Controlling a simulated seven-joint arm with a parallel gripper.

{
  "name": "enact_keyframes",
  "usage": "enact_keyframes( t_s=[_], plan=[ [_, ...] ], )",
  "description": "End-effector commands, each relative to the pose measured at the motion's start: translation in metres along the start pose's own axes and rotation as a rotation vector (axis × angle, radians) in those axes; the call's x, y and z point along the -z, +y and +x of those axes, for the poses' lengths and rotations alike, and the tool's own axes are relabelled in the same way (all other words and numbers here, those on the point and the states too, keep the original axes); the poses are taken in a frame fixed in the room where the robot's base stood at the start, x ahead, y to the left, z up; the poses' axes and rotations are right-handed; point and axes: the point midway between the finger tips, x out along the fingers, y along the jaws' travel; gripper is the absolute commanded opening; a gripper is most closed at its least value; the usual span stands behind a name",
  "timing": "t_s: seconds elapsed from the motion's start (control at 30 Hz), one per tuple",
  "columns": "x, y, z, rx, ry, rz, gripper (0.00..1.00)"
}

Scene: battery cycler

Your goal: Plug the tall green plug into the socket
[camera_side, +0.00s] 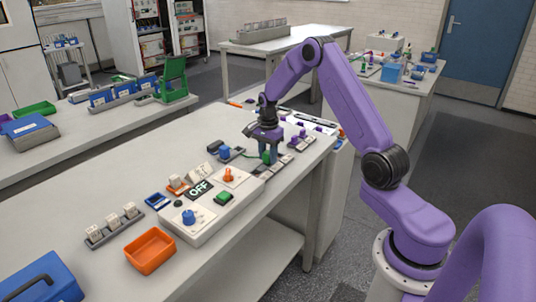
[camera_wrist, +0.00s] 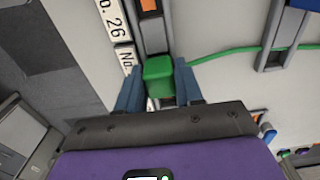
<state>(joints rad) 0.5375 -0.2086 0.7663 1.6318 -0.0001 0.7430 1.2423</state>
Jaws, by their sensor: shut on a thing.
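The green plug (camera_wrist: 158,72) is between the two blue-grey fingers of my gripper (camera_wrist: 159,88) in the wrist view, with the fingers shut on its sides. A green cable (camera_wrist: 235,52) runs from it to the right. In the side view my gripper (camera_side: 269,150) points down at the far part of the bench, and the green plug (camera_side: 266,157) shows partly between its fingers. A dark grey strip (camera_wrist: 153,35) with an orange piece lies just beyond the plug, next to white number labels (camera_wrist: 116,20). I cannot tell which part is the socket, or whether the plug touches anything below.
A blue plug (camera_side: 224,152) stands left of my gripper, and purple parts (camera_side: 298,138) stand to its right. A panel with an OFF sign (camera_side: 199,189), orange knob (camera_side: 229,175) and green button (camera_side: 223,198) is nearer. An orange bin (camera_side: 150,250) sits at the front.

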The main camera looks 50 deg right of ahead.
Motion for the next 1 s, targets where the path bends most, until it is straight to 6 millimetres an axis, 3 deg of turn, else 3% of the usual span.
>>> enact_keyframes(
  t_s=[0.23,0.27,0.3,0.33,0.73,1.0],
  plan=[
    [0.0,0.0,0.004,-0.001,0.0,0.0,0.05],
    [0.0,0.0,0.003,-0.001,0.0,0.0,0.46],
    [0.0,0.0,0.003,-0.001,0.0,0.0,0.59],
    [0.0,0.0,0.003,-0.001,0.0,0.0,0.66],
    [0.0,-0.001,-0.004,0.002,0.001,0.0,0.66],
    [0.001,-0.001,-0.05,0.006,0.002,0.001,0.66]
  ],
)
